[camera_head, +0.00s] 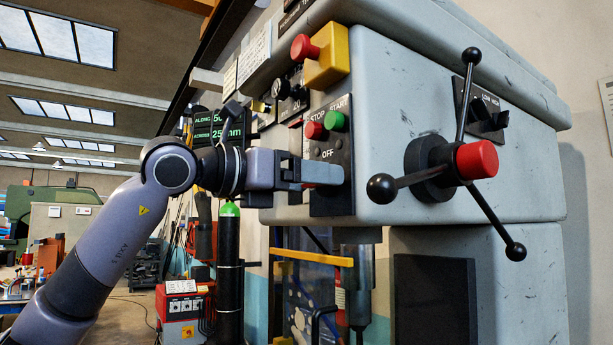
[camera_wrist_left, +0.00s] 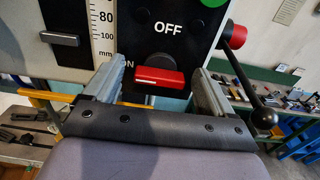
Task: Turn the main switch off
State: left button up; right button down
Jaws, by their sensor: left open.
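The main switch is a red bar handle (camera_wrist_left: 160,77) on a black panel (camera_wrist_left: 150,15) in the left wrist view. The word OFF is printed above it and ON, partly covered, to its left. The handle appears to lie roughly level, its broad red face toward me. My left gripper (camera_wrist_left: 158,88) is open, one finger on each side of the handle; I cannot tell whether either finger touches it. In the head view my left gripper (camera_head: 312,173) is at the panel (camera_head: 334,148) below the OFF label and hides the switch. My right gripper is not in view.
Green and red START and STOP buttons (camera_head: 324,125) sit just above the switch. A red emergency button on a yellow box (camera_head: 326,62) is higher up. A three-armed handwheel (camera_head: 430,170) with black knobs sticks out to the right. A scale slot (camera_wrist_left: 75,30) is left of the switch.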

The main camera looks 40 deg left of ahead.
pick_arm(q)
jog(key=c, duration=1.1)
jog(key=shift+o, duration=0.2)
jog(key=shift+m, duration=0.3)
jog(key=shift+s+d+f+m+p, duration=0.15)
jog(key=shift+m+p, duration=1.05)
jog(key=shift+m, duration=3.15)
jog(key=shift+w+d+f+m+p, duration=0.1)
jog(key=shift+m+p, duration=1.1)
jog(key=shift+m, duration=3.15)
